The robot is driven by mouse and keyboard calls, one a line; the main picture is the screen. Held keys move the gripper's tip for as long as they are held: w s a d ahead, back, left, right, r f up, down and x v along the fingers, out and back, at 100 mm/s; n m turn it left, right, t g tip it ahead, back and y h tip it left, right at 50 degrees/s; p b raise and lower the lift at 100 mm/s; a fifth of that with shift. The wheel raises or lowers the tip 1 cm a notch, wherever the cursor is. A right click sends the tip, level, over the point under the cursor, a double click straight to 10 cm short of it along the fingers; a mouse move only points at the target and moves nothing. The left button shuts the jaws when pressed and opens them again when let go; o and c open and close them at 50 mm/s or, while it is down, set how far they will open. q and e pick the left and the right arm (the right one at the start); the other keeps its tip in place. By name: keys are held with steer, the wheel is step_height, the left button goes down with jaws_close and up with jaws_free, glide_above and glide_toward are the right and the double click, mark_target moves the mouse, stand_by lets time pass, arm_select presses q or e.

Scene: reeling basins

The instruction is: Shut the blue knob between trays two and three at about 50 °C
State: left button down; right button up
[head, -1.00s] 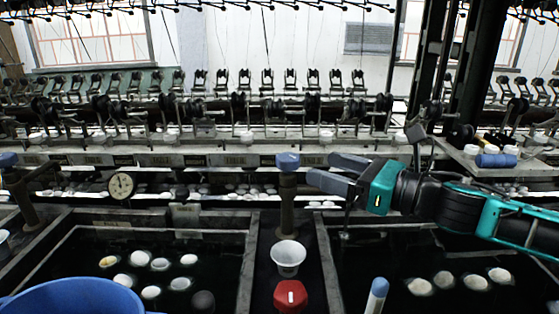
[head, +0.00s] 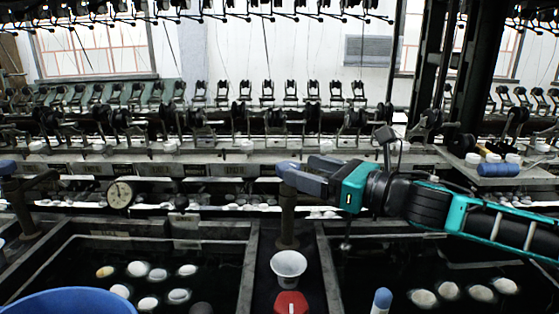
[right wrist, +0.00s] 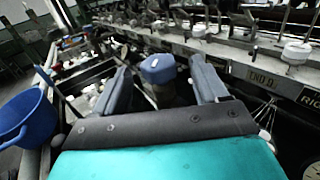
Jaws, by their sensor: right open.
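The blue knob (head: 288,166) tops a brown upright post (head: 288,220) on the divider between two dark water basins, the left one (head: 250,270) and the right one (head: 325,270). My right gripper (head: 300,178) comes in from the right at knob height, and its fingers partly hide the knob in the head view. In the right wrist view the knob (right wrist: 158,68) sits between the two spread fingers (right wrist: 160,88), with a gap visible on each side. A round dial gauge (head: 120,194) stands behind the left basin; its reading is too small to tell. My left gripper is out of view.
A white cup (head: 289,265) and a red knob (head: 291,303) stand on the divider in front of the post. A blue bucket (head: 70,302) is at the lower left. A blue-tipped stick (head: 382,300) rises at the right basin. Another blue knob (head: 7,167) is far left.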

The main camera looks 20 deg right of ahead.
mark_target(279, 163)
steer(key=shift+p+x, duration=0.75)
steer(key=shift+x, duration=0.75)
steer(key=shift+p+x, duration=0.3)
steer(key=shift+x, duration=1.65)
steer(key=shift+c, duration=0.3)
steer(key=shift+s, duration=0.1)
steer(key=c, duration=0.9)
